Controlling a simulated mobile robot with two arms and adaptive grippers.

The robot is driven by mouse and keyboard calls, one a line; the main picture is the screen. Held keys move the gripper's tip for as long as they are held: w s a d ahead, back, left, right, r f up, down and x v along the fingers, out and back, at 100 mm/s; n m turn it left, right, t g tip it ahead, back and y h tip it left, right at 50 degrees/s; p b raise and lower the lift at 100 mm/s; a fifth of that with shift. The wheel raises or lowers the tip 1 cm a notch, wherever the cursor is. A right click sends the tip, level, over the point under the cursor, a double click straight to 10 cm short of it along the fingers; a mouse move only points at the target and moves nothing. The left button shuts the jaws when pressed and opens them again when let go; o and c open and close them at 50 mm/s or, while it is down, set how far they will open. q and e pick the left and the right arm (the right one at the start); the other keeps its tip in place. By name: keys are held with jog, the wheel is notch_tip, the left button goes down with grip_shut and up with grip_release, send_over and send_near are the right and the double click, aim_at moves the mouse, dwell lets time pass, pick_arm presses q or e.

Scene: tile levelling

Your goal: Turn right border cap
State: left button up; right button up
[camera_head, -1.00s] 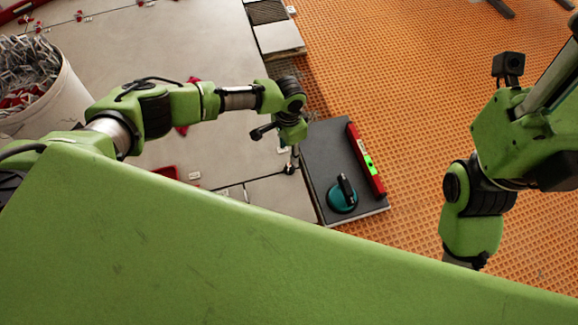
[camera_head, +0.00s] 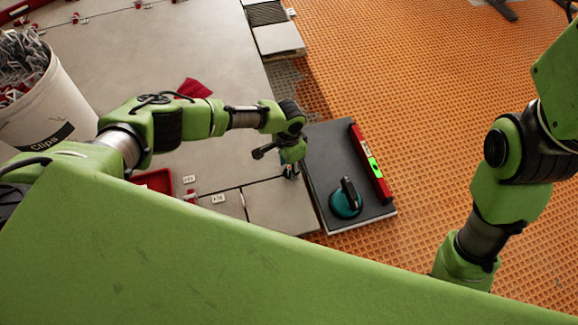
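My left gripper (camera_head: 290,171) points down at the right edge of the grey tiles, beside the dark slab. Its fingers are small and dark here, and I cannot tell if they are open or shut. No cap can be made out at its fingertips; the wrist covers part of that spot. Several red caps stand along tile joints at the far left, one of them here (camera_head: 75,18). White clips (camera_head: 218,199) stick up from the joints nearer to me. My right arm shows at the right, but its gripper is hidden behind my green body.
A dark slab (camera_head: 325,150) carries a red level (camera_head: 371,165) and a teal suction cup (camera_head: 345,201). A white clip bucket (camera_head: 50,105), a red tray (camera_head: 153,181) and a red cloth (camera_head: 193,88) are on the left. Orange matting (camera_head: 430,100) is mostly clear.

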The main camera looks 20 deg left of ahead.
pick_arm(q)
grip_shut()
jog(key=shift+r+m+p, duration=0.1)
jog(key=shift+m+p, duration=0.2)
jog(key=shift+p, duration=0.1)
